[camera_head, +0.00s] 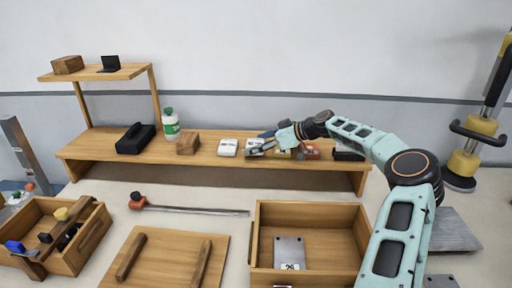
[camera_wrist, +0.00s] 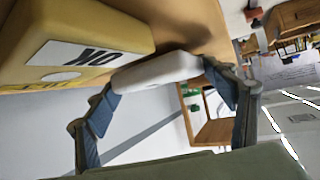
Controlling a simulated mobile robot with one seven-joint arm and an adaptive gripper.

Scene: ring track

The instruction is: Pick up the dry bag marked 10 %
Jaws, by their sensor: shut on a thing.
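My gripper (camera_head: 262,147) reaches over the wooden shelf from the right. In the wrist view, its two blue-grey fingers (camera_wrist: 160,74) stand on either side of a white, rounded thing and are shut on it. This white thing (camera_wrist: 155,72) is a small white bag or pack in the head view (camera_head: 252,144), partly hidden by the fingers. No mark on it can be read. Close beside it is a yellow block-like thing (camera_wrist: 95,20) with a white label in dark print, in the head view (camera_head: 280,154) partly under the arm. A second white pack (camera_head: 227,148) lies just left, apart from the gripper.
On the shelf (camera_head: 100,150) stand a black case (camera_head: 136,139), a green-white bottle (camera_head: 170,124), a wooden block (camera_head: 188,143), and a red thing (camera_head: 310,152) right of the gripper. Below are an open drawer-like box (camera_head: 262,240), a long-handled tool (camera_head: 195,209) and a left bin (camera_head: 90,240).

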